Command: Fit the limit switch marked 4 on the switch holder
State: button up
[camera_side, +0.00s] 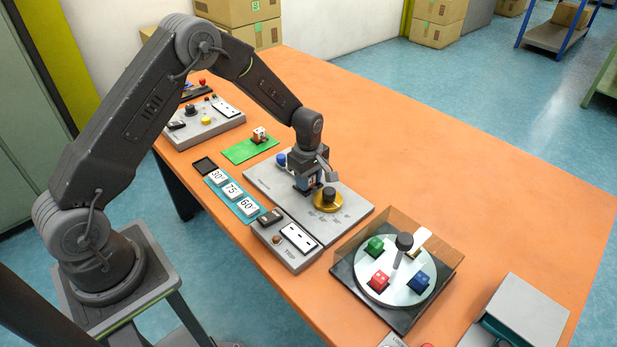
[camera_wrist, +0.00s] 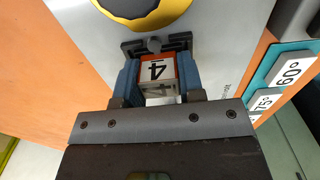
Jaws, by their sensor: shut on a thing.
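My gripper (camera_side: 308,184) is low over the grey gate panel (camera_side: 352,207), just behind the gold dial (camera_side: 327,204). In the wrist view my gripper (camera_wrist: 158,68) has its blue fingers shut on the sides of the limit switch marked 4 (camera_wrist: 157,72), a white block with an orange-red edge. The dark switch holder (camera_wrist: 181,43) lies right at the switch's far end, with a round stud in its middle. The switch lines up with the holder; I cannot tell whether it is seated. In the side view my gripper mostly hides both.
A blue knob (camera_side: 281,160) stands left of my gripper. A green mat (camera_side: 239,151) with a small red-and-white block (camera_side: 260,135), angle tiles (camera_side: 233,190), a trip box (camera_side: 287,241) and a turntable (camera_side: 408,296) with coloured blocks surround the panel.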

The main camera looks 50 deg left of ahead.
jog(key=o, duration=1)
notch_tip(320, 180, up, 14)
jog(key=s+d+r+m+t, duration=0.35)
jog(key=s+r+m, duration=0.45)
jog(key=s+r, duration=0.45)
jog(key=s+r+m, duration=0.1)
jog(key=s+m, duration=0.2)
jog(key=s, duration=0.2)
jog(key=s+d+m+t, duration=0.1)
jog(key=s+m, duration=0.2)
jog(key=s, duration=0.2)
jog(key=s+d+r+m+t, duration=0.1)
jog(key=s+m, duration=0.3)
jog(key=s, duration=0.1)
jog(key=shift+s+d+r, duration=0.25)
jog(key=shift+s+r, duration=0.1)
